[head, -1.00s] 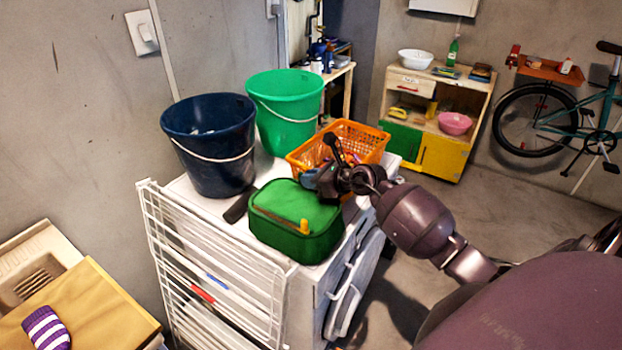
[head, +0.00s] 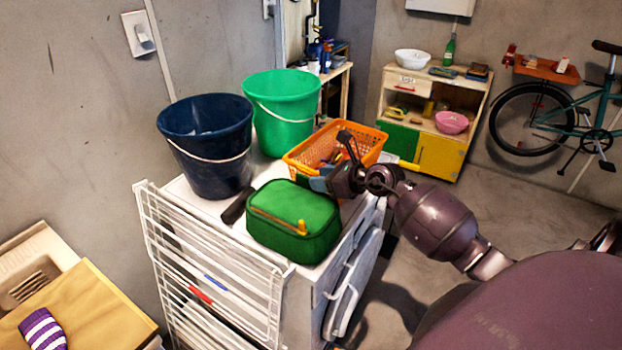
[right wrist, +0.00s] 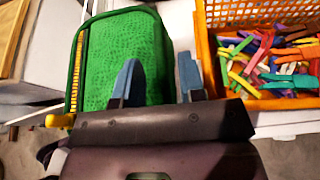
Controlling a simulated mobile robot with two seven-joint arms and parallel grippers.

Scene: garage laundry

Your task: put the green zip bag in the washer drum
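The green zip bag (head: 290,228), with a yellow zip, lies on top of the white washer (head: 300,300) near its front edge. My right gripper (head: 318,181) is at the bag's far right corner, beside the orange basket. In the right wrist view its two blue-tipped fingers (right wrist: 158,82) are spread and nothing is clamped between them. One finger overlaps the green bag (right wrist: 122,60) in that view, and the other shows just past its side. I cannot tell whether they touch it. The washer's white door (head: 350,285) shows at its front; the drum is hidden. My left gripper is not in view.
An orange basket (head: 305,160) of coloured pegs, a green bucket (head: 283,115) and a dark blue bucket (head: 207,150) crowd the washer top. A white drying rack (head: 200,270) stands against its left side. Floor (head: 490,210) is clear to the right.

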